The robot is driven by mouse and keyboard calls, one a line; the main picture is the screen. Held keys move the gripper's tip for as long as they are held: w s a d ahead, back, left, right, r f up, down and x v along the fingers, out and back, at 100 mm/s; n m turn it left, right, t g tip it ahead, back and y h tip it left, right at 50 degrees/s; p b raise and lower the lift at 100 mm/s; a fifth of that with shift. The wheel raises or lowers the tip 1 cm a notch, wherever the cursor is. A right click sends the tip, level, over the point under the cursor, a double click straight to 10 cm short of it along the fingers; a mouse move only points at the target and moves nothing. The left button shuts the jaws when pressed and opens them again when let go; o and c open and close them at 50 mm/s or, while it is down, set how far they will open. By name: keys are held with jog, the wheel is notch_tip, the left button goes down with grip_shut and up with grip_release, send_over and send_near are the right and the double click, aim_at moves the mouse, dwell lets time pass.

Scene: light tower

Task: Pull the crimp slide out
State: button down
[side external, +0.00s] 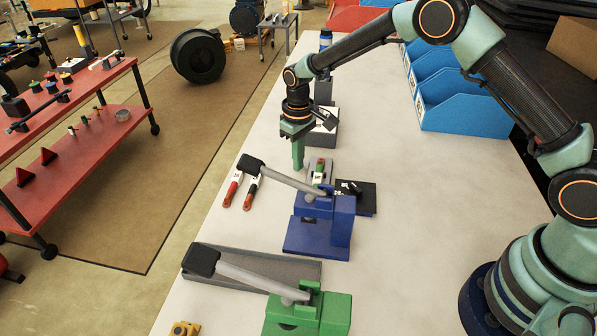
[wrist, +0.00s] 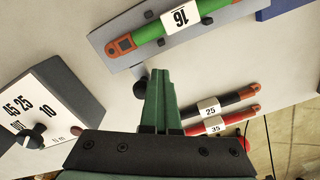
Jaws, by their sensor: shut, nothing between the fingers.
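A grey plate (wrist: 140,35) lies ahead of my gripper and carries a green cable labelled 16 (wrist: 180,17) with brown ends. A dark round knob (wrist: 140,90) on a short grey stem sits at the plate's near edge; this may be the crimp slide's handle, but I cannot tell. The plate with the green cable also shows in the side view (side external: 319,170), behind the blue press (side external: 322,222). My gripper (side external: 298,166) points down above the table, left of that plate. Its fingers are shut and empty in the wrist view (wrist: 157,73), close beside the knob. Contact is unclear.
A grey box with a numbered dial (wrist: 45,110) stands to the left in the wrist view. Black (side external: 252,190) and red (side external: 231,188) cables lie left of the blue press. A green press (side external: 310,312) stands in front. Blue bins (side external: 455,95) are at the back right.

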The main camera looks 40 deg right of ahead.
jog(key=shift+r, duration=0.1)
jog(key=shift+s+a+r, duration=0.25)
jog(key=shift+a+r, duration=0.05)
jog(key=shift+r, duration=0.25)
jog(key=shift+s+a+r, duration=0.25)
jog(key=shift+r, duration=0.25)
jog(key=shift+r, duration=2.4)
jog(key=shift+r, duration=0.1)
notch_tip(320, 180, up, 12)
jog(key=s+d+r+m+t, duration=0.1)
jog(key=s+d+r, duration=0.2)
jog(key=s+r, duration=0.15)
jog(key=s+d+r+t, duration=0.2)
jog(key=s+d+r, duration=0.1)
jog(key=s, duration=0.2)
jog(key=s+d+f+m+t, duration=0.1)
jog(key=s+f, duration=0.1)
jog(key=s, duration=0.4)
jog(key=s+d+f+m+t, duration=0.1)
jog(key=s+d+f, duration=0.1)
jog(key=s, duration=0.4)
jog(key=shift+d+t, duration=0.3)
